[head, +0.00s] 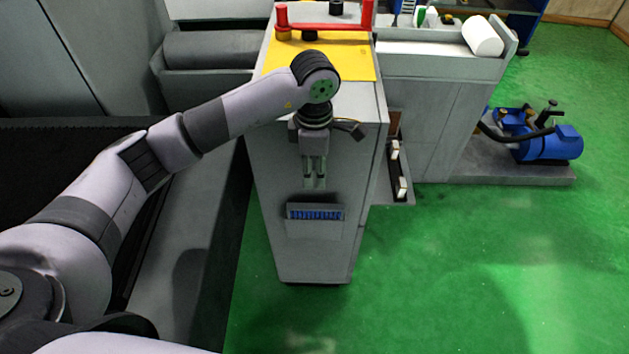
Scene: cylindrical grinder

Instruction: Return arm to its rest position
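My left arm (225,112) comes in from the left and reaches to the middle of the head view, its wrist bent downward. My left gripper (315,184) hangs pointing down in front of the grey machine cabinet (310,252). Its two fingers look close together, with nothing visible between them; how far apart they are is too small to tell. Below the fingertips is a grey holder with a blue row inside (316,214) on the cabinet's face. The gripper appears apart from it, though depth is hard to judge. My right gripper is not in view.
A yellow top plate (352,62) with a red handle bar (330,27) lies just behind the wrist. A small side shelf (398,196) juts out right of the cabinet. A blue motor pump (548,143) stands at the right. The green floor (450,270) at front right is clear.

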